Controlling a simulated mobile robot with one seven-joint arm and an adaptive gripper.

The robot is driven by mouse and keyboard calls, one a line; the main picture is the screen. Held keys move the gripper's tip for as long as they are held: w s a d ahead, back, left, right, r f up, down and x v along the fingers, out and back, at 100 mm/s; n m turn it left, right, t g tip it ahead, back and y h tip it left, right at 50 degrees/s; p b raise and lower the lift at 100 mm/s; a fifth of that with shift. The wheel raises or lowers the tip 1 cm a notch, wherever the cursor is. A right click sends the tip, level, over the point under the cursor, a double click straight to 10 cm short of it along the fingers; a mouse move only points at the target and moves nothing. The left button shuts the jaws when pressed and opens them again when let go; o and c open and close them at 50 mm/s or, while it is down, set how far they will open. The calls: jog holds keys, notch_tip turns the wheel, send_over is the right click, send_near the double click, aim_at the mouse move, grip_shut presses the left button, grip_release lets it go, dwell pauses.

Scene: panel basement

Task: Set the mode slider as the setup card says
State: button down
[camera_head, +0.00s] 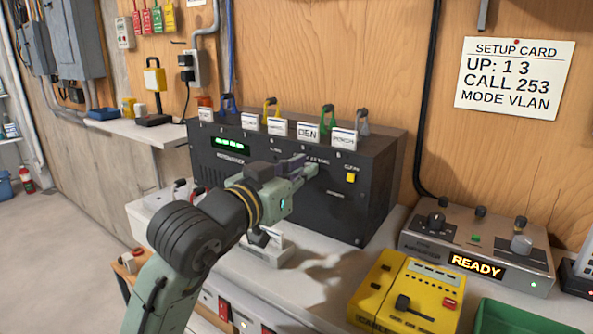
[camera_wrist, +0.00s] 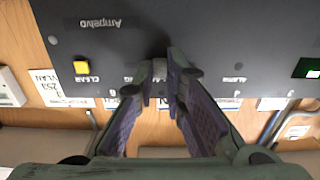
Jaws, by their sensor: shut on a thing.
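The dark panel box (camera_head: 345,205) stands on the bench with a green display and a yellow CLEAR button (camera_head: 351,178). My gripper (camera_head: 306,168) reaches its front, left of that button. In the wrist view, which shows the panel upside down, my gripper (camera_wrist: 160,90) is shut on a small grey knob (camera_wrist: 159,68), which I take for the mode slider. The fingers hide most of the knob and nearby lettering, so its setting cannot be read. The setup card (camera_head: 515,78) on the wall reads UP: 1 3, CALL 253, MODE VLAN.
Labelled cards and coloured hooks line the top of the panel box. A grey device (camera_head: 475,240) with knobs shows READY at right. A yellow box (camera_head: 408,295) with a black lever and a green tray (camera_head: 525,318) stand in front. A white shelf (camera_head: 150,128) is at left.

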jog(key=c, duration=1.6)
grip_release()
jog(key=shift+c, duration=0.2)
jog(key=shift+s+a, duration=0.1)
jog(key=v, duration=1.1)
jog(key=shift+s+a, duration=0.2)
jog(key=shift+s, duration=0.15)
